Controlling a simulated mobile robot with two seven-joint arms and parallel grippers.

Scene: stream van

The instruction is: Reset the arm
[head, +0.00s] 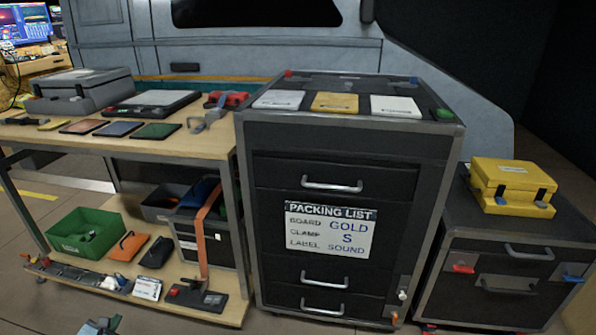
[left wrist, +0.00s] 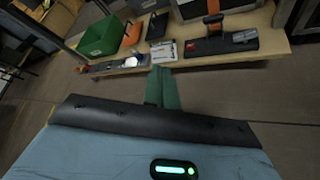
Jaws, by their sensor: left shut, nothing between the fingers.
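My left gripper (head: 98,326) shows only at the bottom edge of the head view, low in front of the workbench. In the left wrist view its green fingers (left wrist: 163,86) are together with nothing between them. They point toward the bench's lower shelf (left wrist: 262,48) and appear apart from it. My right gripper is not in view.
A wooden workbench (head: 190,148) stands left, with a green bin (head: 85,232) on its lower shelf. A black drawer cabinet (head: 270,222) with a packing list (head: 330,230) stands in the middle. A yellow case (head: 512,184) sits on a low cabinet right. Floor before the bench is clear.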

